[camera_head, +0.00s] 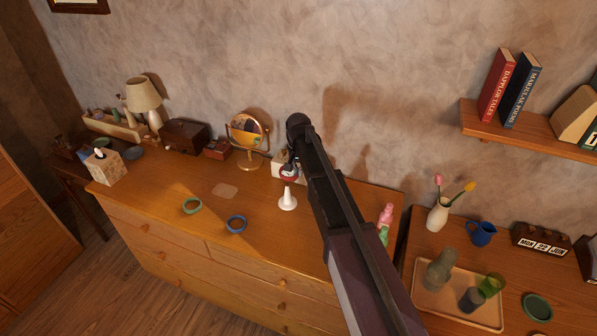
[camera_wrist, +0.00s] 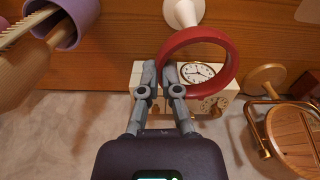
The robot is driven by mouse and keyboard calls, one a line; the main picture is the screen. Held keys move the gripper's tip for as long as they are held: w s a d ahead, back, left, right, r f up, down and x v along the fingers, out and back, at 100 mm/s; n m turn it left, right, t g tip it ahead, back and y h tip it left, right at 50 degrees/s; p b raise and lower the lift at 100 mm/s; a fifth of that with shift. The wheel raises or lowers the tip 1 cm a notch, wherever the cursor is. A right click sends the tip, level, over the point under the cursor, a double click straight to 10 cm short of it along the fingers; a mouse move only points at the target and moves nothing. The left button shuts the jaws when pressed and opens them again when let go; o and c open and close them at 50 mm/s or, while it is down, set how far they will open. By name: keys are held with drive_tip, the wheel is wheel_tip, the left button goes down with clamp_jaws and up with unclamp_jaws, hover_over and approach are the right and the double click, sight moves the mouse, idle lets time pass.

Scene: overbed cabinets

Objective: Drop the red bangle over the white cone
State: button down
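My gripper (camera_wrist: 159,72) is shut on the red bangle (camera_wrist: 233,62), pinching its rim between the two fingertips. The bangle hangs out to one side of the fingers. The white cone (camera_head: 288,200) stands upright on the wooden dresser. In the head view the bangle (camera_head: 289,174) shows right at the cone's upper end, below my gripper (camera_head: 291,163). In the wrist view the cone (camera_wrist: 183,11) is at the top edge, partly cut off, and the bangle's rim covers its lower end. No cone shows through the ring's opening, only a clock behind it.
A white clock (camera_wrist: 195,72) stands behind the cone. A round gold mirror (camera_head: 246,131) stands back left.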

wheel_tip(320, 180, down, 8)
drive_tip(key=b, duration=0.7)
idle(0.5)
drive_tip(key=c, duration=0.7)
unclamp_jaws()
drive_tip(key=shift+r, duration=0.2)
drive_tip(key=shift+r+p, duration=3.85)
drive_tip(key=shift+r, duration=0.05)
